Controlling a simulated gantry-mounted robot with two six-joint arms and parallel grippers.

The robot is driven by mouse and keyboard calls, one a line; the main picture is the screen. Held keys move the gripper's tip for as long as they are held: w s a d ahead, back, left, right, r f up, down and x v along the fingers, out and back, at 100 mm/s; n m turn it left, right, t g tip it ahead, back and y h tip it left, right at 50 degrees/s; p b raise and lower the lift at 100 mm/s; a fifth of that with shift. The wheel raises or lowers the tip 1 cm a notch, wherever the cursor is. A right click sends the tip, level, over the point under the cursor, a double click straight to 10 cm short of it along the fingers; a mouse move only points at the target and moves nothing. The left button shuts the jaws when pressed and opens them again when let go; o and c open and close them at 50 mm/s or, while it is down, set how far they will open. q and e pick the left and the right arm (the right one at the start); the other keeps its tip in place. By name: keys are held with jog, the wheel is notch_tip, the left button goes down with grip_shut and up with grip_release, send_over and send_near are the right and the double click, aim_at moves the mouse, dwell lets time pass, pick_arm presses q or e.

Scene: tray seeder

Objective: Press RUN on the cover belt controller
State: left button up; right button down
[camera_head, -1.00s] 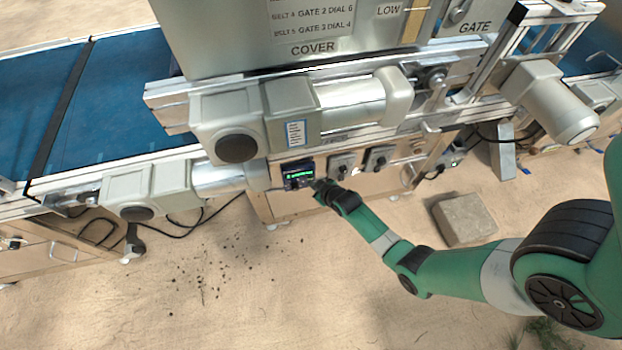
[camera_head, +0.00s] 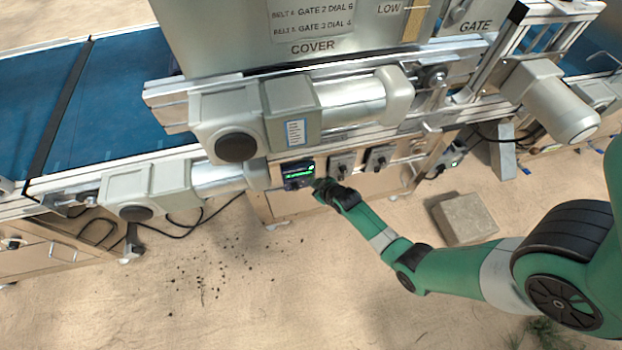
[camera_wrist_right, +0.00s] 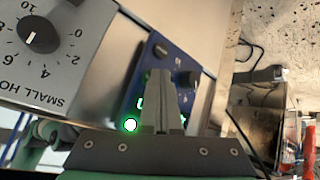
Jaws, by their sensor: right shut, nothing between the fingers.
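The cover belt controller (camera_head: 297,175) is a small dark box with a green lit display, on the panel under the COVER hopper. In the right wrist view its blue face (camera_wrist_right: 146,72) shows dark knobs and a bright green lit spot (camera_wrist_right: 130,125). My right gripper (camera_head: 322,186) is at the controller's right edge. In the right wrist view its closed fingers (camera_wrist_right: 160,78) lie in front of the blue face and hide part of it, including most of the display. I cannot tell whether the fingertips touch it. My left gripper is not in view.
A dial plate (camera_wrist_right: 50,50) marked SMALL HO shows in the right wrist view. A stone block (camera_head: 464,218) lies on the floor; the floor in front is mostly clear.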

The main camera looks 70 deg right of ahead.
jog(key=shift+a, duration=0.1)
jog(key=shift+s+a+p, duration=0.4)
jog(key=shift+a+p, duration=0.1)
jog(key=shift+r, duration=0.1)
jog(key=s+a+p, duration=0.1)
jog(key=a, duration=0.1)
jog(key=s+a+p, duration=0.1)
jog(key=s+a, duration=0.1)
dwell(0.4)
dwell(0.8)
